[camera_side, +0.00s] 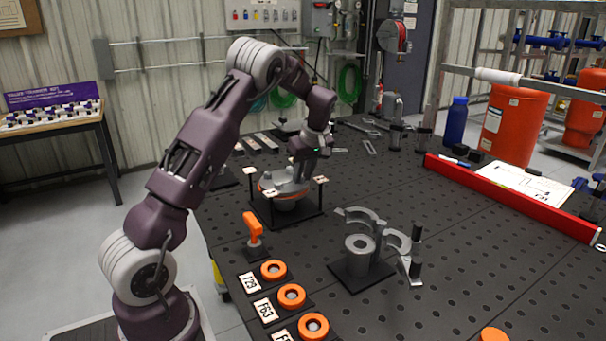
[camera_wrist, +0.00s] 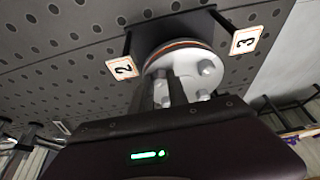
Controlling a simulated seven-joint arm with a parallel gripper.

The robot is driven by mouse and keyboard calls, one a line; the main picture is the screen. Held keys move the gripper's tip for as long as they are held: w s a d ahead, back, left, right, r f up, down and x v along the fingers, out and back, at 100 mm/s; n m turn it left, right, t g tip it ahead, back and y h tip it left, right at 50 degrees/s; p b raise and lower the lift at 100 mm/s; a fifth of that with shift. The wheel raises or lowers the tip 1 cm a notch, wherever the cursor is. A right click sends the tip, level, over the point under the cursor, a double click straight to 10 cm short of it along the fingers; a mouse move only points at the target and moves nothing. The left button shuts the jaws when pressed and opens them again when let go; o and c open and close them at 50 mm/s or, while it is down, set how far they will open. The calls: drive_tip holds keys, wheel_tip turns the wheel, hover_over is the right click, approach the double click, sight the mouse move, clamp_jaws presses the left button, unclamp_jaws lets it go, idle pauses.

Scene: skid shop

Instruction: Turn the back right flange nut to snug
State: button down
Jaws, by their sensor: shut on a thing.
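The grey flange (camera_side: 284,188), with an orange ring under its rim, sits on a black base on the bench. In the wrist view the flange (camera_wrist: 187,60) fills the top middle, with nut or stud heads (camera_wrist: 206,67) showing on its right side. Number cards 2 (camera_wrist: 122,67) and 3 (camera_wrist: 246,40) stand beside it. My gripper (camera_side: 300,168) is low over the flange. In the wrist view my gripper's fingers (camera_wrist: 168,82) reach down to the flange and are shut on a flange nut. The nut is hidden between the fingers; I cannot tell its seating.
An orange-handled tool (camera_side: 253,229) stands in front of the flange. A grey pipe fitting with open clamp halves (camera_side: 360,252) is to the right. Orange rings (camera_side: 291,296) lie at the front edge. A red bar (camera_side: 510,195) borders the right.

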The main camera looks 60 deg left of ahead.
drive_tip(key=m, duration=0.1)
drive_tip(key=m+t, duration=0.1)
drive_tip(key=m, duration=0.1)
drive_tip(key=shift+s+m, duration=0.2)
drive_tip(key=shift+m, duration=0.1)
drive_tip(key=m+t, duration=0.1)
drive_tip(key=m, duration=0.1)
drive_tip(key=m+t+h, duration=0.1)
drive_tip(key=m, duration=0.1)
drive_tip(key=shift+s+a+m, duration=0.15)
drive_tip(key=shift+a+m, duration=0.05)
drive_tip(key=shift+m, duration=0.1)
drive_tip(key=m+t+h, duration=0.1)
drive_tip(key=m, duration=0.3)
drive_tip(key=shift+s+a, duration=0.1)
drive_tip(key=shift+a, duration=0.1)
drive_tip(key=shift+a+r+m+t+h, duration=0.15)
drive_tip(key=shift+m+h, duration=0.3)
drive_tip(key=shift+m, duration=0.65)
drive_tip(key=shift+f+m+t+h, duration=0.15)
drive_tip(key=shift+m+h, duration=0.3)
drive_tip(key=shift+m, duration=0.65)
drive_tip(key=shift+r, duration=0.1)
drive_tip(key=c, duration=1.3)
unclamp_jaws()
